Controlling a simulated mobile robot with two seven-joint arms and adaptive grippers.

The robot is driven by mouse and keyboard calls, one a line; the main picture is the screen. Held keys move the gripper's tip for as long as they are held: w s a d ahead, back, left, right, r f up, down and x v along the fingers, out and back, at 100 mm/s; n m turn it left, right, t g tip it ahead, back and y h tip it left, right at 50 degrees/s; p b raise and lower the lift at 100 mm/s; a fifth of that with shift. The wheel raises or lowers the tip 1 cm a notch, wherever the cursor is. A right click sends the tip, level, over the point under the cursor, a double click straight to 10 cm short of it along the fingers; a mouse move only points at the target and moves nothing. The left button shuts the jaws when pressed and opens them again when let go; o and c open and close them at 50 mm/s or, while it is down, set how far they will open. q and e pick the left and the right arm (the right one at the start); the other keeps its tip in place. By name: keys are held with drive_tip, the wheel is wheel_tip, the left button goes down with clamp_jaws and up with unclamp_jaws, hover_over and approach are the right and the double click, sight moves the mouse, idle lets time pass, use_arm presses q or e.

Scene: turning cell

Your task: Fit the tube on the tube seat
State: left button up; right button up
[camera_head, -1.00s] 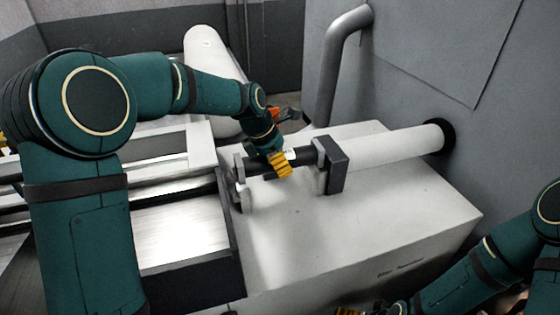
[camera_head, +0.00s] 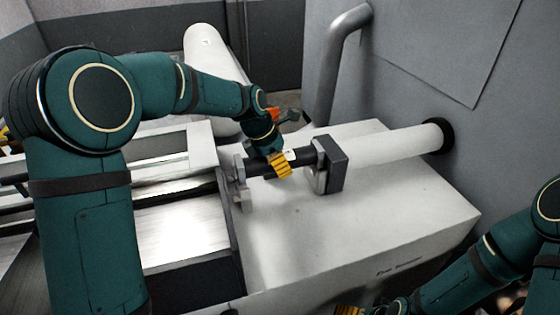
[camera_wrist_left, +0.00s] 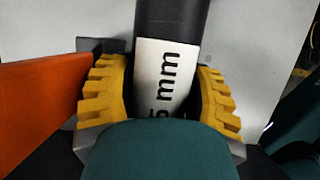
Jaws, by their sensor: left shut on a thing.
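The tube (camera_head: 298,156) is dark with a white label reading in part "5 mm"; it also shows in the left wrist view (camera_wrist_left: 172,20). It lies roughly level above the pale housing. My left gripper (camera_head: 279,164) is shut around its labelled part, with yellow ribbed fingers on both sides in the left wrist view (camera_wrist_left: 166,95). A seat with a grey bracket (camera_head: 241,183) at the tube's left end and a dark block (camera_head: 331,164) at its right end spans the tube. Whether the ends touch it is unclear. My right gripper (camera_head: 349,310) is mostly cut off at the bottom edge.
The pale housing top (camera_head: 400,205) is clear at the front right. A white pipe (camera_head: 405,145) runs from behind the dark block to the wall. A grey bent pipe (camera_head: 328,80) stands behind. An orange part (camera_head: 272,114) is close beyond my left wrist.

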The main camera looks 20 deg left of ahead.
use_arm(q)
drive_tip(key=shift+f, duration=1.15)
idle(1.4)
drive_tip(key=shift+f, duration=0.1)
idle(0.9)
drive_tip(key=o, duration=1.4)
drive_tip(key=shift+w, duration=0.1)
drive_tip(key=shift+c, duration=1.4)
drive_tip(key=shift+o, duration=0.4)
drive_tip(key=shift+a, duration=0.1)
